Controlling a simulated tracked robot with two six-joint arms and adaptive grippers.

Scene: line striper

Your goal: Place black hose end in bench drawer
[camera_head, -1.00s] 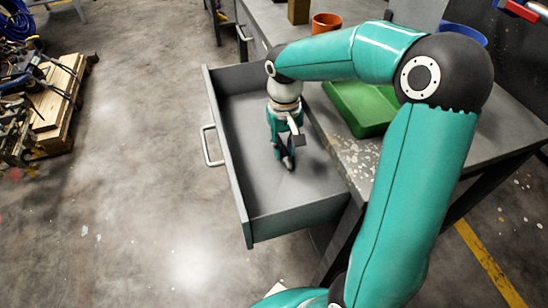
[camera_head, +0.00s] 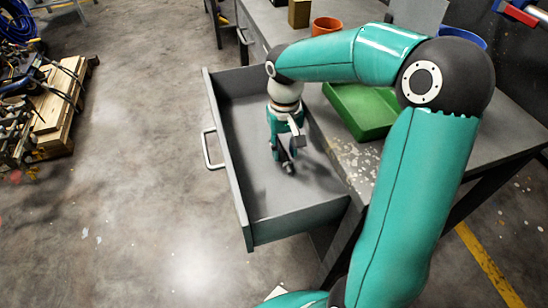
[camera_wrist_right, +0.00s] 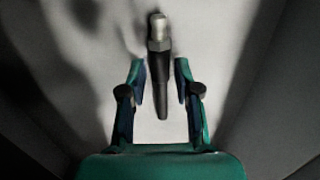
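The black hose end (camera_wrist_right: 160,75), with a metal fitting at its tip, shows in the right wrist view. It lies between the spread fingertips of my right gripper (camera_wrist_right: 160,80), with a gap on each side. In the head view my right gripper (camera_head: 284,152) points down inside the open bench drawer (camera_head: 295,210). The hose end (camera_head: 288,168) shows as a small dark piece at its fingertips, low over or on the drawer floor; any contact with the floor is hard to tell. My left gripper is not in view.
The grey bench holds a green tray (camera_head: 362,108), an orange pot (camera_head: 326,25) and a blue bowl (camera_head: 463,36). The drawer walls surround my right gripper. A wooden pallet (camera_head: 60,105) with dark items stands on the floor at left. The floor between is clear.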

